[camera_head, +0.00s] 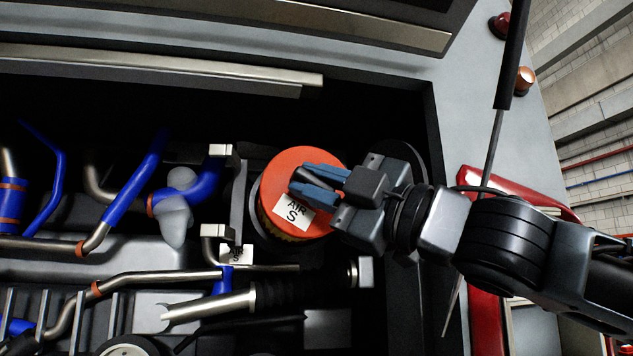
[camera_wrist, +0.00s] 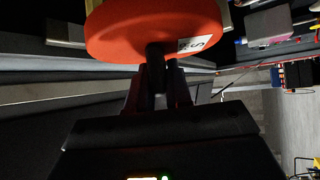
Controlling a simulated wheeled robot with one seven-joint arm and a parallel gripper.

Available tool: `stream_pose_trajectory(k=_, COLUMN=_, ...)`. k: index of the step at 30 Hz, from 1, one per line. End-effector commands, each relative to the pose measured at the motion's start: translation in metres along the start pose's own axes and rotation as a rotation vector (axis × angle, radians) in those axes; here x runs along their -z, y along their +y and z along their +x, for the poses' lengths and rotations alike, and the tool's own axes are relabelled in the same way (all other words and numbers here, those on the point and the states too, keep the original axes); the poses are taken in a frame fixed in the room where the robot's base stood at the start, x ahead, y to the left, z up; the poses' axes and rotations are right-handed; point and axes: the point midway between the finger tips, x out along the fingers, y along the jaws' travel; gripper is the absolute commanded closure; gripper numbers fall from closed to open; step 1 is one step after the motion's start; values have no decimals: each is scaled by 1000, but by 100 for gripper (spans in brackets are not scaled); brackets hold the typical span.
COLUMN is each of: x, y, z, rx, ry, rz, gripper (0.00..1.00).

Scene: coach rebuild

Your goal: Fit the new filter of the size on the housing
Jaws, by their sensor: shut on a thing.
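An orange round filter (camera_head: 298,165) with a white label reading "AIR S" sits in the engine bay, at the middle of the head view. Its yellowish side shows below the orange end cap. My gripper (camera_head: 308,181) reaches in from the right with its blue fingers at the face of the filter, shut on a dark knob or handle there. In the wrist view the orange cap (camera_wrist: 150,30) fills the top, and a dark stem runs from it between my fingers (camera_wrist: 157,85). A grey round rim, seemingly the housing (camera_head: 254,205), shows around the filter's left edge. A small tag marked "S" (camera_head: 236,254) is below left of it. How deep the filter sits is hidden.
Blue hoses (camera_head: 134,180) and metal pipes (camera_head: 150,277) crowd the left. A metal bracket (camera_head: 237,195) stands close left of the filter. A black strut (camera_head: 512,55) rises at the upper right. A red panel (camera_head: 484,310) is below my arm.

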Motion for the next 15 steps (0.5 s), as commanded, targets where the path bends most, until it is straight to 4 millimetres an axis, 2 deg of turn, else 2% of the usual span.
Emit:
stream_pose_trajectory(k=1, x=-5, y=11, z=2, rx=-13, ry=-10, rz=-22, gripper=100)
stream_pose_trajectory(k=12, x=-8, y=11, z=3, rx=-14, ry=-12, rz=-24, gripper=100)
stream_pose_trajectory(k=13, x=-8, y=11, z=3, rx=-14, ry=-12, rz=-24, gripper=79)
stream_pose_trajectory(k=15, x=-8, y=11, z=2, rx=-14, ry=-12, rz=-25, gripper=72)
